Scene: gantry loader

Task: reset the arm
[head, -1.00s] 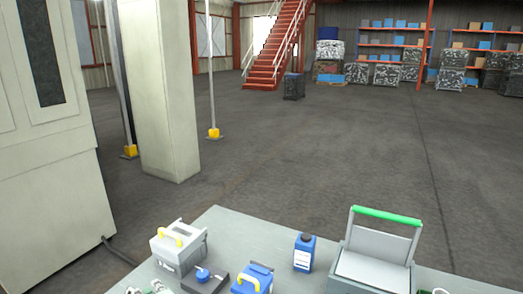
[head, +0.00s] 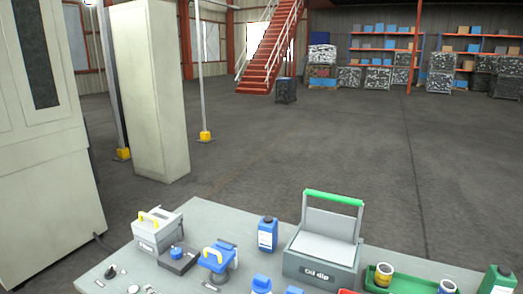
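Neither of my grippers nor either of my arms shows in the head view. A grey worktable (head: 210,215) fills the lower part of the picture. On it stands a grey box labelled "Oil dip" (head: 311,270) with a raised lid and a green handle (head: 333,198). A blue bottle (head: 267,235) with a white label stands to its left. A grey case (head: 158,232) with a yellow handle is at the table's left. A blue device (head: 218,259) with a yellow handle stands between them.
A green tray (head: 376,283) holding small cans (head: 384,272) is right of the box, with a green container (head: 498,281) at the right edge. A large beige machine (head: 45,150) and a pillar (head: 147,90) stand left. Open floor lies beyond, with red stairs (head: 272,50) and shelves behind.

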